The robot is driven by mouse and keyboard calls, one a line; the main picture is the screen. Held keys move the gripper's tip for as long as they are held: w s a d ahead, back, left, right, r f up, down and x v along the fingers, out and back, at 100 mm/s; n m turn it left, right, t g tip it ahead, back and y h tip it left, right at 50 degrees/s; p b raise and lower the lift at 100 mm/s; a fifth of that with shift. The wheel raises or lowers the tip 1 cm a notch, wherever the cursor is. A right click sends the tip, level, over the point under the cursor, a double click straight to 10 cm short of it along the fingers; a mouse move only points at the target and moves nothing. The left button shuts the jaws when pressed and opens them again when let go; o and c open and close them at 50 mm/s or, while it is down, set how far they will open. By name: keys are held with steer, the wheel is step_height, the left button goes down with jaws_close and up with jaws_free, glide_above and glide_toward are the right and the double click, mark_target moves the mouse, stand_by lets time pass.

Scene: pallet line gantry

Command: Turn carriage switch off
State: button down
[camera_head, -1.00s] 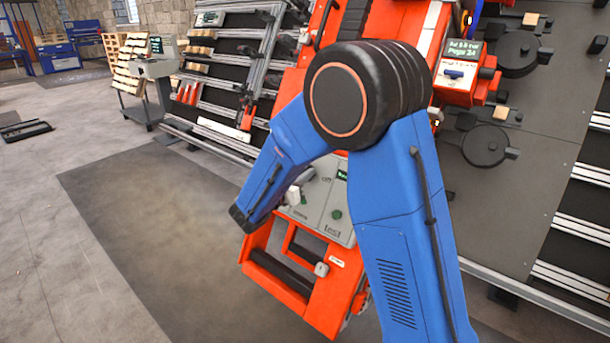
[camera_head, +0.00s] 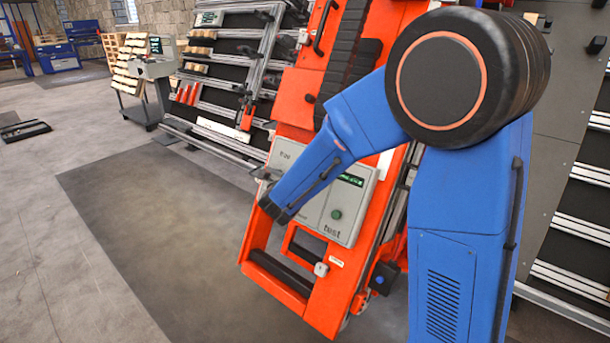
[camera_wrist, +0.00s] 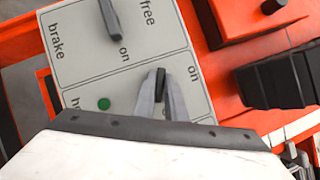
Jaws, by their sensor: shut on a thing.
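The grey control panel (camera_head: 349,205) sits on the red carriage (camera_head: 318,300). In the wrist view the panel (camera_wrist: 75,55) has cells marked "brake", "free" and "on". My gripper (camera_wrist: 161,86) is shut on a small dark switch knob (camera_wrist: 161,77), with one pale finger on each side. A label "on" stands to the right of this knob. The knob's exact turn angle is hard to tell. A grey lever (camera_wrist: 109,18) sits in the brake/free cell. In the head view my blue wrist covers part of the panel, and the fingers cannot be made out.
A green button (camera_head: 336,214) marked "test" and a lit display (camera_head: 351,180) are on the panel; the wrist view also shows a green button (camera_wrist: 103,104). A black ribbed cover (camera_wrist: 275,80) lies right of the panel.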

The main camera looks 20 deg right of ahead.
steer(key=n+y, duration=0.1)
steer(key=n, duration=0.1)
steer(key=n+g+y, duration=0.1)
steer(key=n, duration=0.2)
steer(key=shift+r, duration=0.1)
steer(key=shift+n+g, duration=0.3)
stand_by(0.4)
steer(key=c, duration=1.8)
jaws_free()
steer(key=v, duration=1.7)
steer(key=shift+s, duration=0.15)
